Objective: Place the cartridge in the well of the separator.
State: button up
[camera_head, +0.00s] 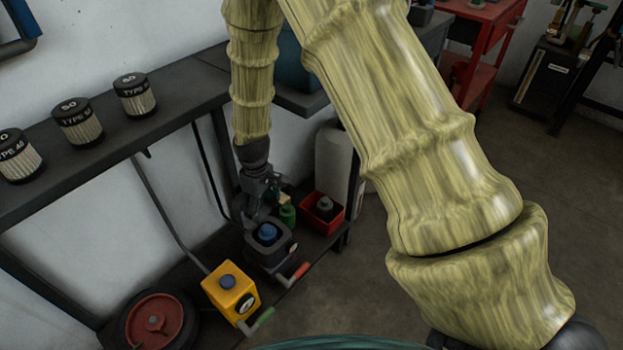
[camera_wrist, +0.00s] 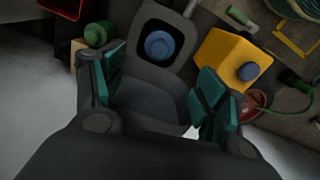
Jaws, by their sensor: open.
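A dark grey box (camera_head: 270,250) with a square opening in its top stands on the low shelf; it looks like the separator. A round blue piece (camera_head: 267,231) sits inside that opening. In the wrist view the blue piece (camera_wrist: 160,45) is surrounded by the dark well of the grey box (camera_wrist: 183,28). I cannot tell whether it is the cartridge. My gripper (camera_wrist: 160,88) is open, its teal-padded fingers apart with nothing between them. In the head view my gripper (camera_head: 252,207) hangs just behind the grey box, partly hidden in shadow.
A yellow box (camera_head: 231,290) with a blue knob stands left of the grey box. A red bin (camera_head: 322,213) and green bottle (camera_head: 287,214) stand right of it. A red wheel (camera_head: 155,322) lies front left. Labelled black-capped filters (camera_head: 77,122) stand on the upper shelf.

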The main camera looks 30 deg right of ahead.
jog(key=s+d+f+m, duration=0.1)
jog(key=s+f+m, duration=0.2)
jog(key=s+f, duration=1.1)
jog(key=s+d+f+m, duration=0.1)
jog(key=s+f, duration=0.1)
jog(key=s, duration=0.9)
jog(key=s+d+f+m, duration=0.1)
jog(key=s+f+m, duration=0.1)
jog(key=s, duration=0.9)
jog(key=shift+s, duration=0.2)
jog(key=shift+d, duration=0.1)
